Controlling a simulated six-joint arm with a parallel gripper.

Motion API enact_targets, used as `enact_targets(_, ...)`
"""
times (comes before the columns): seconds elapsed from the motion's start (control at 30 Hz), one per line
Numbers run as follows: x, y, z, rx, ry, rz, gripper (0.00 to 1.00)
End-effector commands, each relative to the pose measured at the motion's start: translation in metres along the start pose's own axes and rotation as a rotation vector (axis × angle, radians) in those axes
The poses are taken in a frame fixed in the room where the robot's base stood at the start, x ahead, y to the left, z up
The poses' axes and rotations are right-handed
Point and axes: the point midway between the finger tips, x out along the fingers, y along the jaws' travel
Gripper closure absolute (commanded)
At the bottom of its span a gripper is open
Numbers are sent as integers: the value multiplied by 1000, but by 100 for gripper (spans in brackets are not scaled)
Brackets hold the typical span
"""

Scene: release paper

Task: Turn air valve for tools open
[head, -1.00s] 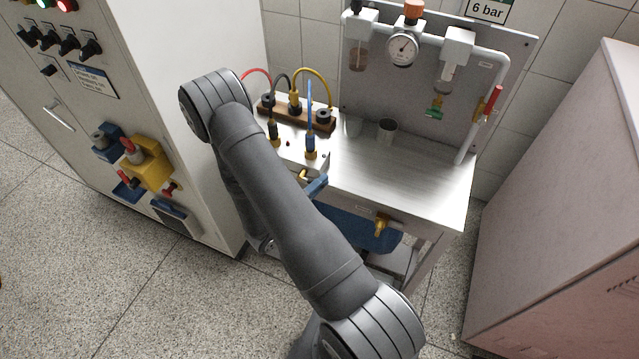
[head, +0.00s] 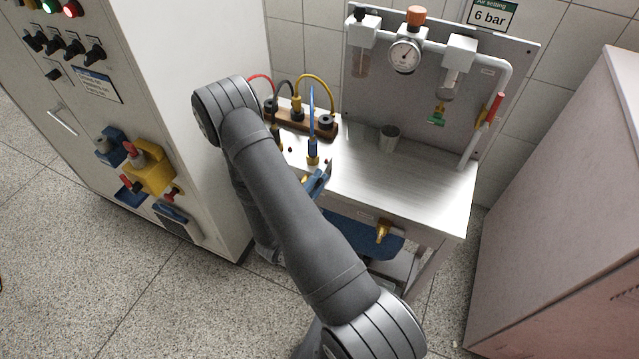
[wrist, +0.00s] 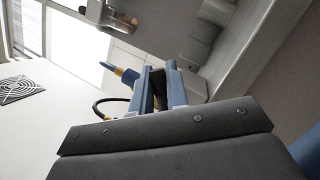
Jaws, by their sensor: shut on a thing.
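I cannot tell for sure which fitting is the air valve for tools. A red-handled valve (head: 495,108) sits on the white pipe at the panel's right. A brass valve or coupling (head: 382,231) sits on the bench's front edge beside a small label. My gripper (head: 316,181) shows partly as blue fingers at the bench's front left edge, beyond my forearm. In the wrist view the two blue fingers of my gripper (wrist: 160,73) stand close together around a dark brown thing (wrist: 158,92). My arm and fingers hide most of it.
A gauge (head: 405,55) and a green valve (head: 437,115) are on the panel. Cabinets flank both sides.

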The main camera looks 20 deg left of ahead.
Motion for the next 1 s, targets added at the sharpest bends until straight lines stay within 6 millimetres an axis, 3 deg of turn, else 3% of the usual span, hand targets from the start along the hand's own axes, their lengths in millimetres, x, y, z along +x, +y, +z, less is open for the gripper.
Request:
enact_targets(0.3,1,7,-2,-112,27,44,100)
enact_targets(0.83,1,9,-2,-132,33,53,100)
enact_targets(0.87,1,9,-2,-132,33,52,82)
enact_targets(0.9,1,9,-2,-132,33,52,77)
enact_targets(1.0,1,9,-2,-133,33,52,77)
